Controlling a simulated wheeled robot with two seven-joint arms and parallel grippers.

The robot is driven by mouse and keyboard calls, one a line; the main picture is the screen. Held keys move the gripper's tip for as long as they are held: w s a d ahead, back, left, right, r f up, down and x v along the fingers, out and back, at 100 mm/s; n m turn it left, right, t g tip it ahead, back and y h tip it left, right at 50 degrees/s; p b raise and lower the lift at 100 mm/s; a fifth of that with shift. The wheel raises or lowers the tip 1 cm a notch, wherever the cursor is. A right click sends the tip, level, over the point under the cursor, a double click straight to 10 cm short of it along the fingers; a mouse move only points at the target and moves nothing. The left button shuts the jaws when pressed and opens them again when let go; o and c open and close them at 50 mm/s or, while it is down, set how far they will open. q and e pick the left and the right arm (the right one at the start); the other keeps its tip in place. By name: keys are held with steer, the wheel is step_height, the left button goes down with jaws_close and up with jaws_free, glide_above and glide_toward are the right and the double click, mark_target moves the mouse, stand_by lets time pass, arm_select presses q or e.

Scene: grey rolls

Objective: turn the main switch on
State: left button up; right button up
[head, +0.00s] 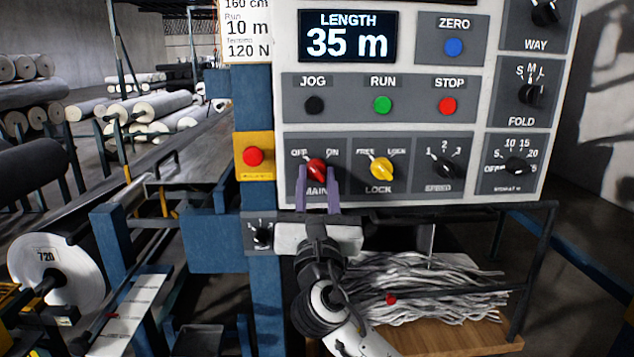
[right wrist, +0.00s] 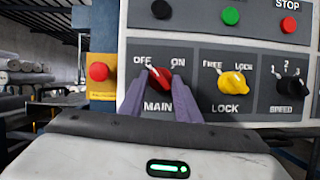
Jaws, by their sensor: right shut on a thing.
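The main switch (head: 316,168) is a red knob above the MAIN label, at the lower left of the control panel. Its white pointer leans up and left toward OFF. It also shows in the right wrist view (right wrist: 159,77). My right gripper (head: 317,178) reaches up from below, and its two purple fingers are shut on the red knob, one on each side. In the right wrist view the gripper (right wrist: 158,84) covers the knob's flanks and part of the panel below. My left gripper is in neither view.
The yellow LOCK knob (head: 381,168) is close to the right, with the black SPEED knob (head: 445,168) beyond. A red button on a yellow plate (head: 253,156) is to the left. JOG, RUN (head: 382,104) and STOP buttons sit above. Grey strands (head: 430,285) lie below the panel.

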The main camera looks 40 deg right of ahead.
steer(key=m+g+h, duration=0.1)
steer(key=m, duration=0.2)
steer(key=m+g+h, duration=0.1)
steer(key=m, duration=0.2)
steer(key=shift+w+a+b, duration=0.1)
steer(key=shift+a+b, duration=0.1)
steer(key=shift+b, duration=0.2)
steer(key=m+g, duration=0.1)
steer(key=m, duration=0.2)
steer(key=m+g+h, duration=0.1)
steer(key=m+g, duration=0.1)
steer(key=m, duration=0.1)
steer(key=shift+w+a+r, duration=0.1)
steer(key=shift+a+r, duration=0.1)
steer(key=m, duration=0.1)
steer(key=m+g, duration=0.1)
steer(key=m, duration=0.1)
steer(key=m+g+p, duration=0.1)
steer(key=m, duration=0.1)
steer(key=shift+r, duration=0.25)
steer(key=shift+r+m+g+y+p, duration=0.1)
steer(key=shift+m+g+y+p, duration=0.2)
steer(key=shift+m, duration=0.65)
steer(key=shift+m+g+y+p, duration=0.2)
steer(key=shift+m+p, duration=0.15)
steer(key=shift+m, duration=0.6)
steer(key=o, duration=1)
steer(key=shift+a, duration=0.1)
